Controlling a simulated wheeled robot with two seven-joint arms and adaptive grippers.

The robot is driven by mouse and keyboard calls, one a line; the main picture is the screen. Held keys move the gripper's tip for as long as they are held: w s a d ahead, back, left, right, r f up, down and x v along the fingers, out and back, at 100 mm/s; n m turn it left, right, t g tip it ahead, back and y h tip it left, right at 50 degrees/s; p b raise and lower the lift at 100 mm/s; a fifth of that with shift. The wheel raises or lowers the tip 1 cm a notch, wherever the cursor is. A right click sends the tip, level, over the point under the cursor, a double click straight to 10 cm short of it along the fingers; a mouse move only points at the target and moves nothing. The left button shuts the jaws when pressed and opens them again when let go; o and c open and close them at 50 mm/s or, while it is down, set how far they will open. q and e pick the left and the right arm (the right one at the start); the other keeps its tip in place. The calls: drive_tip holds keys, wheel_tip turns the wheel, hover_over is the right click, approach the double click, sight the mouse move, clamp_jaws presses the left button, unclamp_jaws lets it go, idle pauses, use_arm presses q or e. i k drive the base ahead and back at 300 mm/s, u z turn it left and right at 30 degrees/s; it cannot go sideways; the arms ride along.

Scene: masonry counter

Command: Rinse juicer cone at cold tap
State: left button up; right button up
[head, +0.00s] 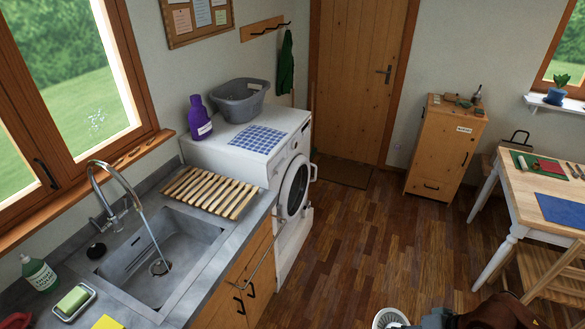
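A white, round, ribbed piece that looks like the juicer cone (389,319) is at the bottom edge, partly cut off. Grey and dark parts that look like my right gripper (428,320) are right beside it. The fingers are mostly out of frame, so I cannot tell whether they grip it. My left gripper is not in view. The curved metal tap (107,184) stands at the back left of the sink. A thin stream of water (153,236) runs from it into the grey sink basin (190,240), near the drain (159,267).
A wooden slatted rack (211,191) lies on the counter beyond the sink. A green soap bottle (39,273) and a sponge dish (73,302) stand left of it. The washing machine's round door (297,187) is ajar. The middle floor (365,240) is clear; a table (520,195) stands right.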

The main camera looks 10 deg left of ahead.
sight(126, 211)
drive_tip(key=z, duration=0.15)
drive_tip(key=i, duration=1.35)
drive_tip(key=u, duration=0.85)
